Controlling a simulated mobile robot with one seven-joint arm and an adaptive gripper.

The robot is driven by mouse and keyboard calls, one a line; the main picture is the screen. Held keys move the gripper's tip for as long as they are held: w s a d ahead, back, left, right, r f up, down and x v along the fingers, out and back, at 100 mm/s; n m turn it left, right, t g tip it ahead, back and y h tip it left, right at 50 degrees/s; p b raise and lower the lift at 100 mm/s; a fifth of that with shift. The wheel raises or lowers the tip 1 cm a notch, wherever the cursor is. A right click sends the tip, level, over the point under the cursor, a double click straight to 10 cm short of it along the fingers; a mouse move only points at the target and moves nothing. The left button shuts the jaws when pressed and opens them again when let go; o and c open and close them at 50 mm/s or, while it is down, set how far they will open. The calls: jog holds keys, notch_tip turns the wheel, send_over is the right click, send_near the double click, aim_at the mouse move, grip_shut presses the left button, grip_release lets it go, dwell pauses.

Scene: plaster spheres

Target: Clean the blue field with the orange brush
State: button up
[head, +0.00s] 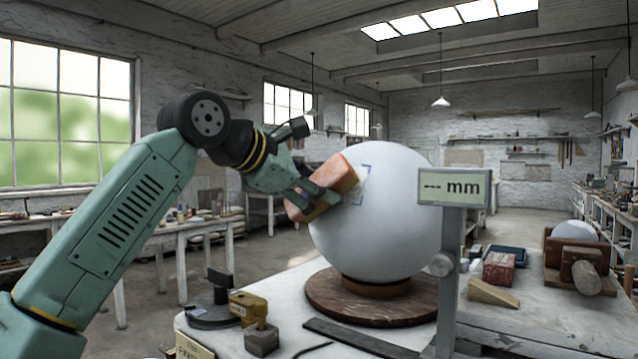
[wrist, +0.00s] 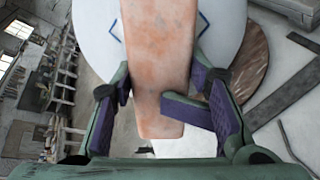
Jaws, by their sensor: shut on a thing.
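A large white plaster sphere (head: 400,225) stands on a round brown wooden base (head: 365,305) on the workbench. A blue outlined field (head: 366,185) is on the sphere's upper left, and its blue corner lines show in the wrist view (wrist: 117,31). My gripper (head: 312,195) is shut on the orange brush (head: 338,174), a block that also fills the middle of the wrist view (wrist: 160,60). The brush is tilted and overlaps the left edge of the field. I cannot tell whether its face touches the sphere. The brush hides part of the field in the wrist view.
A display reading "--- mm" (head: 454,187) stands on a grey post in front of the sphere's right side. A yellow tool (head: 248,306), a grey block (head: 262,341) and a dark flat bar (head: 350,337) lie in front. A red block (head: 497,269) and a wooden wedge (head: 492,293) lie at right.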

aim_at(329, 171)
jog(key=shift+w+a+f, duration=0.15)
jog(key=shift+a+f, duration=0.1)
jog(key=shift+s+d+r, duration=0.3)
jog(key=shift+d+r, duration=0.45)
jog(key=shift+d, duration=0.05)
jog(key=shift+s+d+r, duration=0.25)
jog(key=shift+d+r, duration=0.45)
jog(key=shift+d, duration=0.1)
dwell(1.4)
jog(key=shift+s+a+f, duration=0.15)
jog(key=shift+a+f, duration=0.1)
jog(key=shift+a, duration=0.4)
jog(key=shift+s+a+f, duration=0.1)
jog(key=shift+a+f, duration=0.1)
jog(key=shift+a, duration=0.4)
